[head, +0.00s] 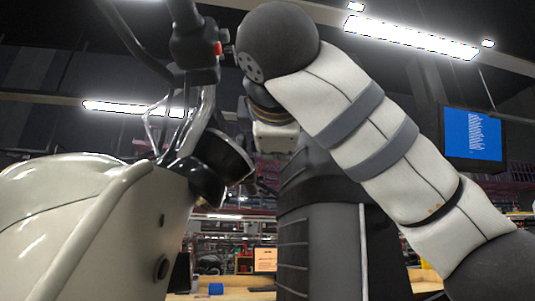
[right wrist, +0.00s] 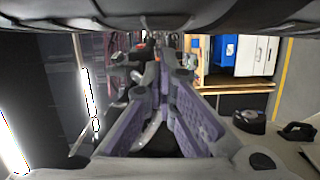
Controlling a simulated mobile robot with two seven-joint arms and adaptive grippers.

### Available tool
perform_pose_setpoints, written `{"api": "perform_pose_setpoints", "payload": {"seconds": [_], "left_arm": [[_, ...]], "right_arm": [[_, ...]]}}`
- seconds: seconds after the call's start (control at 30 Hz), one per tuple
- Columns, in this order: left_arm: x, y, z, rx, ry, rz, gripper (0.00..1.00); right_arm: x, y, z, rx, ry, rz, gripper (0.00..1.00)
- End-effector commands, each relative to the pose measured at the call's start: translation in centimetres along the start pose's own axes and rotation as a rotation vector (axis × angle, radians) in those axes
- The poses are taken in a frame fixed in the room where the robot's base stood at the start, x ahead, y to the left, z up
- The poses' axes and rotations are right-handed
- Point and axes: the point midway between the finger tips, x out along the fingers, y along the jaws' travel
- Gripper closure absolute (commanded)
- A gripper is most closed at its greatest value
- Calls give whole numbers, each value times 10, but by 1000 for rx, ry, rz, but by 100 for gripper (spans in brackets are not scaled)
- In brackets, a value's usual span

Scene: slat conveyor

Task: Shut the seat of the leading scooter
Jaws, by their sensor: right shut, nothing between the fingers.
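A cream scooter (head: 90,225) stands close at the left in the head view, with its handlebar and dark grip rising above the body. Its seat cannot be made out in the head view, and I cannot tell whether it is open or shut. My right arm comes in from the right and bends down beside the handlebar. Its fingers are not clear there. In the right wrist view my right gripper (right wrist: 165,65) has its purple-padded fingers meeting at the tips, with nothing held. My left gripper is in neither view.
A wooden bench (head: 262,294) with a blue bin (head: 216,288) stands low in the background. A blue-screened monitor (head: 472,135) hangs at the right. In the right wrist view, a shelf (right wrist: 237,85) holds blue and white boxes.

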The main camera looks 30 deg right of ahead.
Motion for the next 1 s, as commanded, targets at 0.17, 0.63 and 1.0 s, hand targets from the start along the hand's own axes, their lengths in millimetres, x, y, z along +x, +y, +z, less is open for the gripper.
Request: {"api": "perform_pose_setpoints", "payload": {"seconds": [0.17,0.63,1.0], "left_arm": [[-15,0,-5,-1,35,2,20],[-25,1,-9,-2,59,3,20],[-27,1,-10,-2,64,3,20]], "right_arm": [[35,6,2,2,-2,4,100],[76,1,0,-3,0,4,100],[77,7,8,21,-1,-2,100]]}}
